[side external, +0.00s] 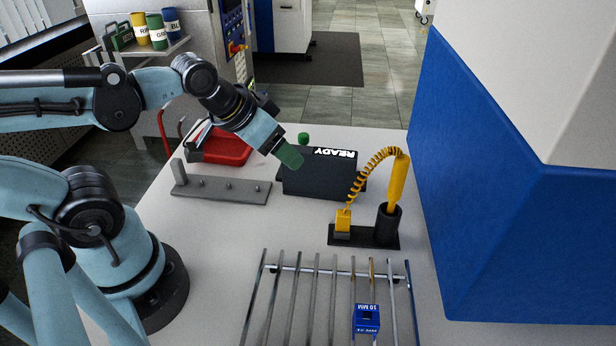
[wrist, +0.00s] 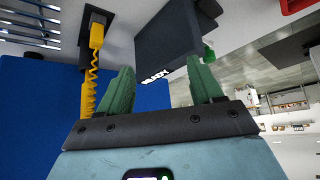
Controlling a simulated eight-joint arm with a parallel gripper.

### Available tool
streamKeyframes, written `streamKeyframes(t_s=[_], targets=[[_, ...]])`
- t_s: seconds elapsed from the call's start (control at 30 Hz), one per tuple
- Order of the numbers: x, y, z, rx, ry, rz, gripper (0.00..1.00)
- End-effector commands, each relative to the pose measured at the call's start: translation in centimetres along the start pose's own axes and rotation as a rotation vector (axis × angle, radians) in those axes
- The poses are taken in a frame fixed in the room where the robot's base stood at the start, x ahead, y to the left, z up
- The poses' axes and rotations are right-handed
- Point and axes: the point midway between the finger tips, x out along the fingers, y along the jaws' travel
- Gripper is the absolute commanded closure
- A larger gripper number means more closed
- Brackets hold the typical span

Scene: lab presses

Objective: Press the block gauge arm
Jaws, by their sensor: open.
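My gripper (side external: 289,156) has green fingers and is above the left end of a dark box marked READY (side external: 322,182). In the wrist view my gripper's fingers (wrist: 160,76) are spread apart with nothing between them, and the READY box (wrist: 172,38) lies beyond them. A small green knob (side external: 303,138) shows behind the box; the wrist view shows a green knob (wrist: 208,53) by its edge. A blue block marked 10 MM (side external: 366,318) sits on a metal rod rack (side external: 276,268) in front. I cannot tell which part is the block gauge arm.
A yellow handle with a coiled cord (side external: 397,180) stands in a black holder right of the box. A grey bar with pegs (side external: 225,190) and a red tray (side external: 222,150) lie left. A large blue and white cabinet (side external: 500,200) bounds the right side.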

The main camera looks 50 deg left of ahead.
Motion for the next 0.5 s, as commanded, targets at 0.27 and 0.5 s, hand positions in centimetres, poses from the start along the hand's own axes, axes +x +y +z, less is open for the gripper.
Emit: streamKeyframes(t_s=[0.27,0.5], targets=[[0.0,-0.2,0.0,-0.013,-0.002,-0.002,0.55],[0.0,-3.3,-0.6,-0.195,-0.028,-0.01,0.91]])
